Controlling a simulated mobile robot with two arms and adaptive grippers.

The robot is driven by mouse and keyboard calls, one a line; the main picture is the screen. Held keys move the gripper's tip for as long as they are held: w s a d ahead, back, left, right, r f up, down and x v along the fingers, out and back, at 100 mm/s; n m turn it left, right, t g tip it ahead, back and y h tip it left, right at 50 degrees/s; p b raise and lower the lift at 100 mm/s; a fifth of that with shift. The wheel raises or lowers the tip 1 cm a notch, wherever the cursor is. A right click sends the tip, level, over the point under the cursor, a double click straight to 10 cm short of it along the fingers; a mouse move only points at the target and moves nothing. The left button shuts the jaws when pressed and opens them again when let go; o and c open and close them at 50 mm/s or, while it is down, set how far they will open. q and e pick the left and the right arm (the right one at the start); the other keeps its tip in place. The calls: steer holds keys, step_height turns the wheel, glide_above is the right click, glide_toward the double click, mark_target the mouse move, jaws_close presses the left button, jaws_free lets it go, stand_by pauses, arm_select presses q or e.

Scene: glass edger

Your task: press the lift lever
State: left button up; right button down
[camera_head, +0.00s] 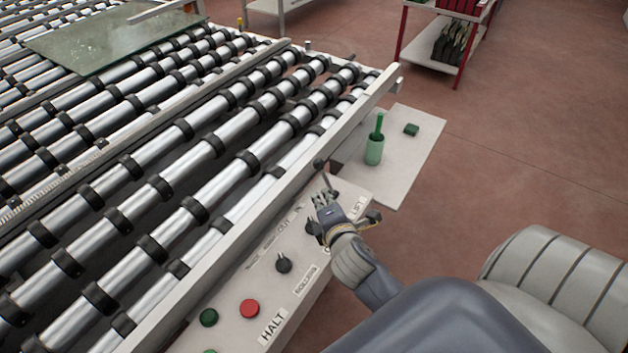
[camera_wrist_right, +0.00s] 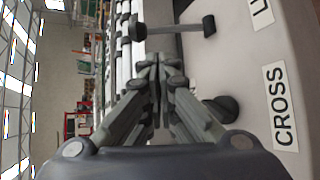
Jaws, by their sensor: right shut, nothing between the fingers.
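The lift lever (camera_head: 319,165) is a thin dark rod with a black knob, at the far end of the pale control panel (camera_head: 228,292). In the right wrist view the lever (camera_wrist_right: 175,27) lies across the top, its base beside a label starting "LI". My right gripper (camera_head: 323,198) is over the panel, close to the lever's base and the "LIFT" label (camera_head: 357,207). In the right wrist view its fingers (camera_wrist_right: 158,75) are together and empty, with a visible gap in the picture between them and the lever. My left gripper is not in view.
A knob (camera_wrist_right: 225,107) by the "CROSS" label and a black knob (camera_head: 283,264) are on the panel, with red (camera_head: 249,308) and green (camera_head: 208,317) buttons. The roller conveyor (camera_head: 170,150) is alongside. A side shelf (camera_head: 412,150) holds a green cup (camera_head: 374,152).

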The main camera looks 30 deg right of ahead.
mark_target(325, 178)
steer(key=shift+w, duration=0.15)
steer(key=p+x, duration=0.2)
steer(key=x, duration=0.7)
steer(key=shift+w, duration=0.15)
steer(key=shift+w+d+f, duration=0.1)
steer(key=shift+w+f, duration=0.05)
steer(key=shift+w, duration=0.05)
